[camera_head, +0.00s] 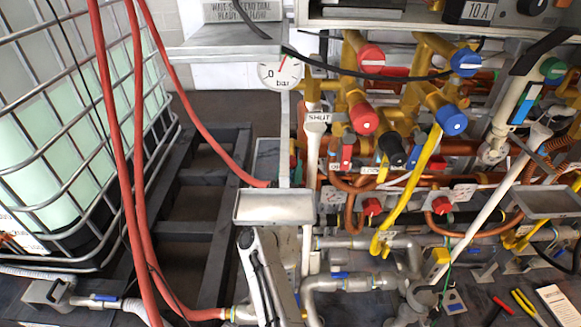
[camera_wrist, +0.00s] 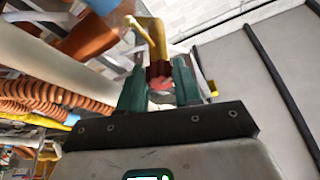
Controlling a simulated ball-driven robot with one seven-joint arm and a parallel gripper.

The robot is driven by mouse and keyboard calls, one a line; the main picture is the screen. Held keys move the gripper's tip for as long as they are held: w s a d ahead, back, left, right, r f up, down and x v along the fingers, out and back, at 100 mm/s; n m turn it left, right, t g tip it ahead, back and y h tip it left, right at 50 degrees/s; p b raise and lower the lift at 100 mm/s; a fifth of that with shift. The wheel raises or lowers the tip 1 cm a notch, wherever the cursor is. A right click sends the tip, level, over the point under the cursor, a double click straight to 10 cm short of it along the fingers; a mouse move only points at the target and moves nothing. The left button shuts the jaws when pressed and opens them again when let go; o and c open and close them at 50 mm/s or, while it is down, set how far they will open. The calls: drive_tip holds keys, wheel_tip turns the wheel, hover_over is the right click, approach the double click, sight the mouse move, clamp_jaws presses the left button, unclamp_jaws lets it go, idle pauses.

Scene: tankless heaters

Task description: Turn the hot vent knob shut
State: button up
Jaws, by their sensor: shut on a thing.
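In the wrist view, my gripper (camera_wrist: 159,67) has two dark green fingers, one on each side of a dark red knob (camera_wrist: 160,73). The fingers are shut on this knob, which sits at the end of a yellow-brass fitting (camera_wrist: 152,32). Its lower part is mostly hidden between the fingers. In the head view, red knobs (camera_head: 371,58) and (camera_head: 364,118) stand on brass valves, and I cannot tell which one is the held knob. A tag reading SHUT (camera_head: 317,118) is left of the lower red knob.
Blue knobs (camera_head: 453,120) and a black knob (camera_head: 391,150) crowd the same valves. A round bar gauge (camera_head: 280,72) is at their left. Red hoses (camera_head: 138,150) hang before a caged tank (camera_head: 45,150). In the wrist view, corrugated copper pipe (camera_wrist: 40,92) lies left.

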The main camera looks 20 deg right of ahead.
drive_tip(key=shift+a+m+g+h+p, duration=0.1)
drive_tip(key=shift+m+g+h+p, duration=0.35)
drive_tip(key=shift+m, duration=1.1)
drive_tip(key=shift+a+m+g+h+p, duration=0.15)
drive_tip(key=shift+m+g+h, duration=0.5)
drive_tip(key=shift+m, duration=0.9)
drive_tip(key=shift+d, duration=0.1)
drive_tip(key=o, duration=0.8)
drive_tip(key=shift+c, duration=0.2)
drive_tip(key=p+v, duration=0.2)
drive_tip(key=v, duration=0.8)
drive_tip(key=shift+s+a, duration=0.25)
drive_tip(key=shift+s, duration=0.1)
